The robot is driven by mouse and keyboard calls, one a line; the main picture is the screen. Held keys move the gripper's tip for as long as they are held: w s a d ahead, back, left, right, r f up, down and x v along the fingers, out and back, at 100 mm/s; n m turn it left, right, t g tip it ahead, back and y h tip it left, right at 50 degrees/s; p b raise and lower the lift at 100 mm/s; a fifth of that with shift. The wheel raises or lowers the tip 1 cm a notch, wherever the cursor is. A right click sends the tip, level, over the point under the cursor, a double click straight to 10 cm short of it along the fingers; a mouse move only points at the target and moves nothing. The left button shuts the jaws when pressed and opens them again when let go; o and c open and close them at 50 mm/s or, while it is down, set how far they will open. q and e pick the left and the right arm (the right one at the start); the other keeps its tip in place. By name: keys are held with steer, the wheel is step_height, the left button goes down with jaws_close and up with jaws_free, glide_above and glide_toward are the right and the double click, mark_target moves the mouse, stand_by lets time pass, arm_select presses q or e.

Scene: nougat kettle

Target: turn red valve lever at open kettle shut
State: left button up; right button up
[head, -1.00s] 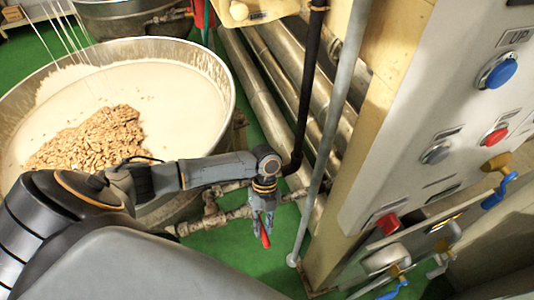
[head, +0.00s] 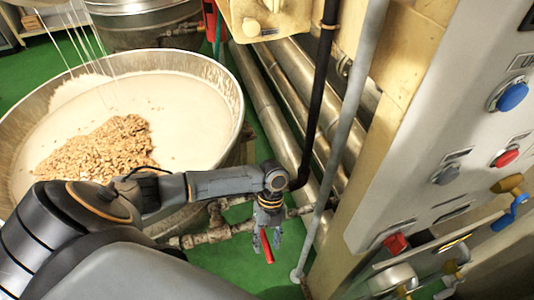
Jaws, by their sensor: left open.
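The open kettle (head: 190,97) stands at the left, holding white nougat mass with a heap of nuts. My left arm reaches across in front of it. My left gripper (head: 268,236) is open and points down beside the pipework at the kettle's lower right. The red valve lever (head: 266,247) shows at the fingers and slants down; the picture is too small to tell whether the fingers touch it. The valve body is hidden behind my gripper. My right gripper is not in view.
Pipe fittings (head: 214,233) run low beside the kettle. A dark vertical pipe (head: 318,95) and a grey pole (head: 343,130) stand close right of my gripper. A control panel (head: 440,130) with coloured buttons fills the right side. Green floor (head: 235,262) is free below.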

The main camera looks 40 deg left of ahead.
arm_select(q)
steer(key=v, duration=1.2)
